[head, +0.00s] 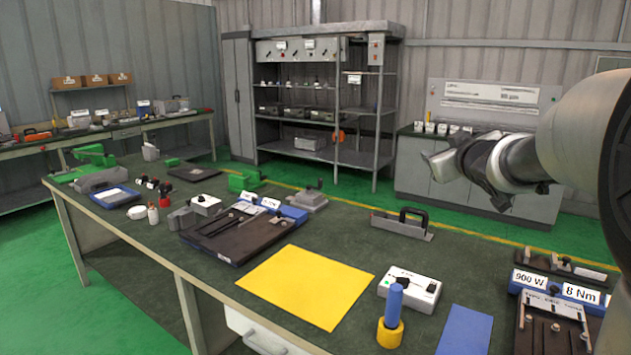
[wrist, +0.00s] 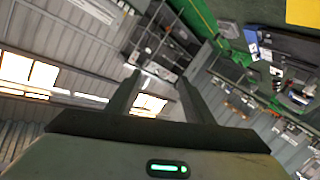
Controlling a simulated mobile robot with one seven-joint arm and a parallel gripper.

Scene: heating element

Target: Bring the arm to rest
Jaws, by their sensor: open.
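My arm reaches in from the right edge of the head view and is held in the air above the back right of the workbench (head: 350,250). My gripper (wrist: 160,80) is open in the wrist view, with two dark fingers apart and nothing between them. In the head view, the end of my arm shows in front of the white wall counter (head: 408,168), clear of the bench top. The wrist view is tilted and looks out over the room.
Below stand a black-handled grey tool (head: 402,225), a white control box (head: 410,288), a blue-handled tool in a yellow holder (head: 391,315) and a labelled fixture (head: 555,310). A yellow mat (head: 305,285) and a blue mat (head: 466,330) lie bare. A shelf rack (head: 320,100) stands behind.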

